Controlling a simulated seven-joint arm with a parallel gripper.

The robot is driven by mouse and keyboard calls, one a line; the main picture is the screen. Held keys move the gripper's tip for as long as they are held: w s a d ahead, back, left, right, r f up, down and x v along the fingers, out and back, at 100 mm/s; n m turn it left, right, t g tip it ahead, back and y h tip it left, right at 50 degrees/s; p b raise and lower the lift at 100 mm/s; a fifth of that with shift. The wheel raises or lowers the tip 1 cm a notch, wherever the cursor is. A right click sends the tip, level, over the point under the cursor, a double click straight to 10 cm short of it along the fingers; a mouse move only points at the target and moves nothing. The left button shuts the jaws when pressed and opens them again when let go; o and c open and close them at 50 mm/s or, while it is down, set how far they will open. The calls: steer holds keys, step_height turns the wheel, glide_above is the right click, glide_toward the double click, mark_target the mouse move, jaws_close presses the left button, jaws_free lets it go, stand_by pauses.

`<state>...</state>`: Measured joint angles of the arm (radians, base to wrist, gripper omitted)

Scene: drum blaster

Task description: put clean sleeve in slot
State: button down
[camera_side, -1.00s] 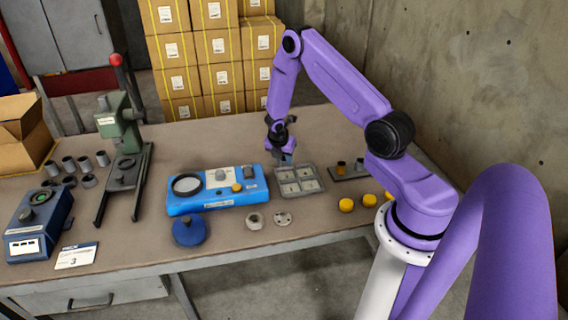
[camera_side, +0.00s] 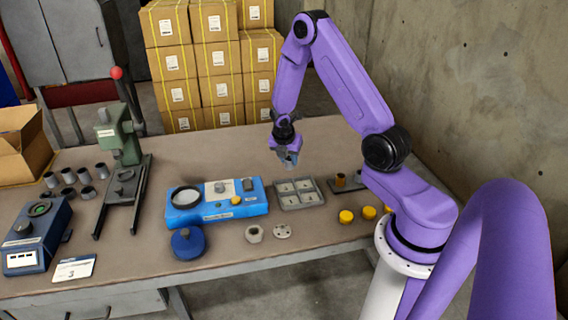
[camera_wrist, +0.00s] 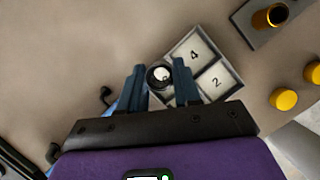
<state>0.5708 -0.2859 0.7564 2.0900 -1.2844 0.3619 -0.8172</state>
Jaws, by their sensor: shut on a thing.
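My gripper (camera_side: 289,160) hangs above the grey slotted tray (camera_side: 299,206). In the wrist view, my gripper (camera_wrist: 160,78) is shut on a dark ring-shaped sleeve (camera_wrist: 153,84), seen end-on with a pale centre. Tray (camera_wrist: 234,95) compartments marked 4 and 2 show there; the other compartments are hidden behind the sleeve and fingers. In the side view the sleeve is too small to make out between the fingers. I cannot tell whether it is clean.
A brown sleeve (camera_side: 340,180) stands on a dark plate (camera_side: 357,186) right of the tray. Yellow caps (camera_side: 346,216) lie in front. A blue magnifier station (camera_side: 212,213) is left of the tray. Several grey sleeves (camera_side: 69,176) and a green press (camera_side: 122,140) stand farther left.

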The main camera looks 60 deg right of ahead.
steer(key=s+a+r, duration=0.5)
steer(key=s+r, duration=0.1)
steer(key=s, duration=0.3)
glide_toward(287, 186)
steer(key=shift+s+d+f, duration=0.1)
steer(key=shift+d+f, duration=0.15)
steer(key=shift+d, duration=0.65)
steer(key=shift+w+d+f, duration=0.1)
steer(key=shift+w+f, duration=0.05)
steer(key=shift+f, duration=0.8)
steer(key=shift+w+d+f, duration=0.1)
steer(key=shift+w+f, duration=0.05)
steer(key=shift+f, duration=0.75)
steer(key=shift+f, duration=0.15)
steer(key=c, duration=1.1)
jaws_free()
